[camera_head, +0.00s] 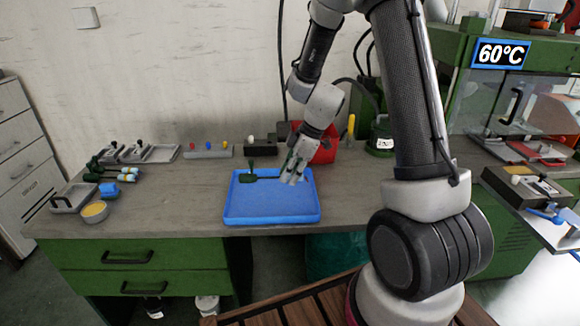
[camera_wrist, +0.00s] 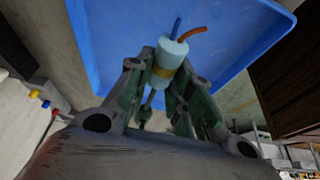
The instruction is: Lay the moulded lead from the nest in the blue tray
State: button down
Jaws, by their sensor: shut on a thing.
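The blue tray (camera_head: 270,215) lies on the grey workbench in the head view, and its blue floor and rim fill the upper part of the wrist view (camera_wrist: 110,45). My gripper (camera_head: 292,176) is over the tray's far right part. In the wrist view my gripper (camera_wrist: 163,75) is shut on the moulded lead (camera_wrist: 173,53), a pale cylinder with a tan band and a blue and an orange wire at its end. The lead is over the tray; I cannot tell whether it touches the tray floor. In the head view the lead is too small to make out.
A dark green object (camera_head: 248,178) is at the tray's far left. A red bin (camera_head: 325,150) stands behind my gripper. Tools, a yellow-filled bowl (camera_head: 94,211) and small trays stand at the left. A green press (camera_head: 500,90) with a 60°C sign stands at the right.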

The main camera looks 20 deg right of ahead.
aim_at(290, 196)
jog(key=shift+f, duration=2.6)
jog(key=c, duration=1.2)
grip_release()
jog(key=v, duration=1.2)
